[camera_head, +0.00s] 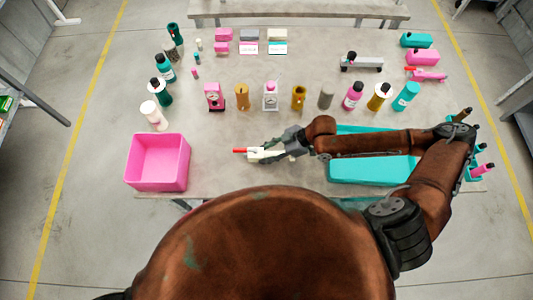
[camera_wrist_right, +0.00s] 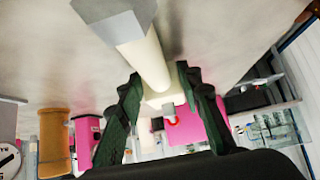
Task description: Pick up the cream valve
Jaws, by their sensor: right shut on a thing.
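The cream valve (camera_head: 256,155) is in my right gripper (camera_head: 274,151), above the front middle of the table. In the head view it is a small pale body with a red end pointing left. In the right wrist view the valve (camera_wrist_right: 150,55) is a cream tube with a grey faceted end, running up and away from between the green-black fingers of the gripper (camera_wrist_right: 158,100). The fingers are closed on it and hide part of it. My left gripper is not in view.
A pink bin (camera_head: 158,183) stands at the table's front left. A teal tray (camera_head: 345,180) lies under my right forearm. Bottles, gauges and cylinders stand in a row behind the gripper, including a mustard cylinder (camera_head: 242,97). Open table lies between the bin and the gripper.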

